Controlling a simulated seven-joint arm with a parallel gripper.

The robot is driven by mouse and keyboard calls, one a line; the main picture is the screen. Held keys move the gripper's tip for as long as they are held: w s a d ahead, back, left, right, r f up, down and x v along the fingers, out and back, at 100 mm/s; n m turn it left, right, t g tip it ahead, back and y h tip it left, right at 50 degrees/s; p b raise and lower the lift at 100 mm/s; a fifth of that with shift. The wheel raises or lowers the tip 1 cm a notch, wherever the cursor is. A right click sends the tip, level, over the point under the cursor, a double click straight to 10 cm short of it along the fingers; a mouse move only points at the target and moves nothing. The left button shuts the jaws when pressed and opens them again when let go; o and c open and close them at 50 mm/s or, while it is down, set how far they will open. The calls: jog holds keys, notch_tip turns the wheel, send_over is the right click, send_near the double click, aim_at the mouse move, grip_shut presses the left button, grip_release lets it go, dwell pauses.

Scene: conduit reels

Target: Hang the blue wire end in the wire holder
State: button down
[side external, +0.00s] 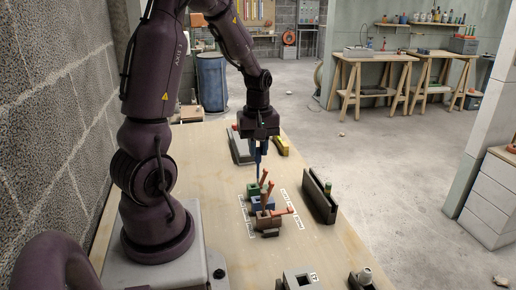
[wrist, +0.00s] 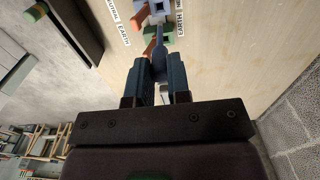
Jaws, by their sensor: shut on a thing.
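My gripper (side external: 258,141) points down over the table and is shut on a slim dark-blue piece, the blue wire end (side external: 258,165). In the wrist view, the blue wire end (wrist: 160,46) sticks out from between the fingertips (wrist: 160,70). Its lower tip is close to a green block (side external: 252,190); I cannot tell whether they touch. A blue block (side external: 263,203) and a brown block (side external: 264,221) stand beside the green one, with orange-brown sticks (side external: 281,212) rising from the group. I cannot tell for sure which part is the wire holder.
White printed label strips (side external: 290,207) flank the blocks. A dark upright panel (side external: 319,197) stands to the right. A block with a square hole (side external: 299,280) is in front.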

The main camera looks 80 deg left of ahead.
notch_tip(320, 180, up, 6)
jog(key=shift+f, duration=0.25)
jog(key=w+a, duration=0.3)
jog(key=w, duration=0.6)
jog(key=w+a, duration=0.2)
jog(key=w, duration=0.8)
notch_tip(320, 180, down, 8)
jog(key=shift+s+r, duration=0.2)
jog(key=shift+s, duration=0.15)
notch_tip(320, 180, down, 8)
dwell(2.4)
jog(key=shift+r, duration=0.1)
jog(key=c, duration=0.8)
grip_release()
